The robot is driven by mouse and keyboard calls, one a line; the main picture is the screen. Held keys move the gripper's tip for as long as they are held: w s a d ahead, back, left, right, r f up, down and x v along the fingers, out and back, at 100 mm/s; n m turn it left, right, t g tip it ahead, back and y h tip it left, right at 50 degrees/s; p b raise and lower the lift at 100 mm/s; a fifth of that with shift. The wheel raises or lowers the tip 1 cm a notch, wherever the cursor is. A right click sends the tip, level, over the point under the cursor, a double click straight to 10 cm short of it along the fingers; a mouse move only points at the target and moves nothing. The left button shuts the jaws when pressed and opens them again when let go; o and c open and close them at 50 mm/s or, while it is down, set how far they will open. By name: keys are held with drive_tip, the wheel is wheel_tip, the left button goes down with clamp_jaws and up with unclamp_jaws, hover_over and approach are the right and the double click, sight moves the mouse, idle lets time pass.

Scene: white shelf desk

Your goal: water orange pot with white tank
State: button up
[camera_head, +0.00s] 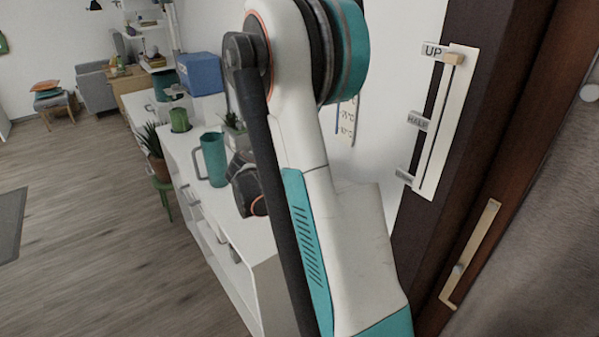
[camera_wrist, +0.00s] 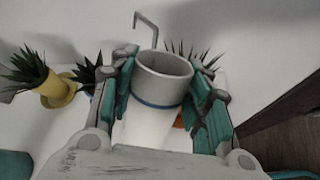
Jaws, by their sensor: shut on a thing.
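The white tank (camera_wrist: 150,122) is a cylinder with a grey upper part, a blue band and a thin bent grey spout (camera_wrist: 146,32). My gripper (camera_wrist: 163,88) is shut on it, with a finger on each side, in the wrist view. A small patch of the orange pot (camera_wrist: 179,122) shows just right of the tank; the tank and right finger hide most of it. Spiky dark leaves (camera_wrist: 188,52) stick up behind the tank. In the head view my arm blocks the middle, and I cannot make out the tank or orange pot there.
A yellow pot with a spiky plant (camera_wrist: 57,90) stands left in the wrist view. In the head view, a teal pitcher (camera_head: 213,160) and a green cup (camera_head: 179,120) stand on the white desk (camera_head: 180,145).

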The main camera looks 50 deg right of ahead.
drive_tip(key=shift+f+m+t+y, duration=0.4)
drive_tip(key=shift+f+y, duration=0.2)
drive_tip(key=shift+f, duration=0.4)
idle(1.2)
drive_tip(key=shift+s+d+f+m+t+y, duration=0.15)
drive_tip(key=shift+f+m+t+y, duration=0.3)
drive_tip(key=shift+y, duration=0.65)
idle(1.7)
drive_tip(key=shift+s+d+f+m+t+y, duration=0.1)
drive_tip(key=shift+f+m+t+y, duration=0.15)
drive_tip(key=shift+t+y, duration=0.3)
drive_tip(key=shift+s+d+f+m+t+y, duration=0.1)
drive_tip(key=shift+m+t+y, duration=0.1)
drive_tip(key=shift+t+y, duration=0.35)
idle(1.9)
